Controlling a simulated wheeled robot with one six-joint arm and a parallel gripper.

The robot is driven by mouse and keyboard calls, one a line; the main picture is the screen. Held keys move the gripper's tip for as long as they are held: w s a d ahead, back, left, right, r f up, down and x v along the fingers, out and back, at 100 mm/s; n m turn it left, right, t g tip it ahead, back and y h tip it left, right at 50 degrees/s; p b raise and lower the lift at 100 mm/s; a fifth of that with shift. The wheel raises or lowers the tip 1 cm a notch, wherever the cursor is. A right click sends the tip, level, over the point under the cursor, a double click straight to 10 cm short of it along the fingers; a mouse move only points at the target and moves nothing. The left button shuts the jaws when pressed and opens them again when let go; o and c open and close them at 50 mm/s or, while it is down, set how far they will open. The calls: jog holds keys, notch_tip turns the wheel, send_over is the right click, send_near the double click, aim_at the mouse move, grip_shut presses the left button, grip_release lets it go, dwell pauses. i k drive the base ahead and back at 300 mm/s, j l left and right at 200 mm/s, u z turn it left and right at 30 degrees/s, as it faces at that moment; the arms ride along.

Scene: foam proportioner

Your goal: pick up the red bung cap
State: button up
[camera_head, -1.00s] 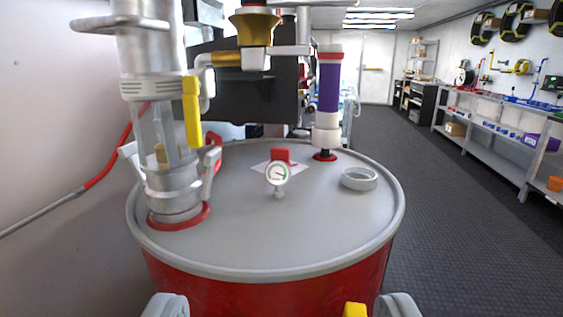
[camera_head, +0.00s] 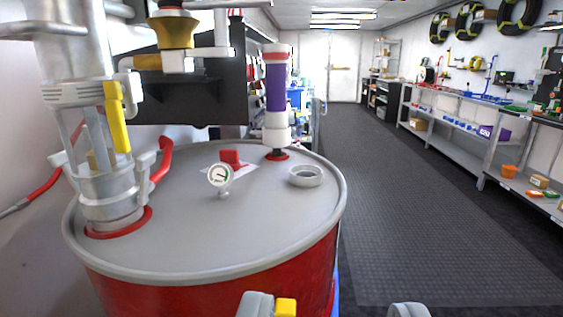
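A small red block-like piece (camera_head: 230,158), which looks like the red bung cap, sits on a pale sheet on the grey drum lid (camera_head: 255,235). It is behind a round white gauge (camera_head: 220,176), which stands close in front of it and may hide part of it. My gripper (camera_head: 332,308) shows only as two grey fingertips at the bottom edge. They are apart with nothing seen between them except a small yellow piece beside the left one, whose nature I cannot tell. The gripper is nearer the camera than the lid and away from the cap.
A grey ring (camera_head: 306,176) lies on the lid's right. A purple-and-white tube (camera_head: 277,95) stands behind it. A metal pump fitting (camera_head: 105,170) with a yellow handle stands at the left. Brass fittings (camera_head: 173,32) overhang the lid. Open floor (camera_head: 430,220) and shelves are at the right.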

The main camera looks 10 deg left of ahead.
aim_at(230, 157)
jog(key=i+l+z, duration=0.25)
jog(key=l, duration=0.2)
jog(key=l+z, duration=0.25)
jog(key=l, duration=0.2)
jog(key=i+l+z, duration=0.7)
jog(key=i, duration=0.45)
jog(key=i+u, duration=0.65)
jog(key=u, duration=0.15)
jog(key=i+l+u, duration=0.35)
jog(key=i+j+u, duration=0.1)
jog(key=u, duration=0.35)
jog(key=i+j+u, duration=0.1)
jog(key=u, duration=0.35)
jog(key=i+u, duration=0.15)
jog(key=u, duration=0.35)
jog(key=i+u, duration=0.1)
jog(key=u, duration=0.35)
jog(key=i+j+u, duration=0.1)
jog(key=i+u, duration=0.4)
jog(key=u, duration=0.15)
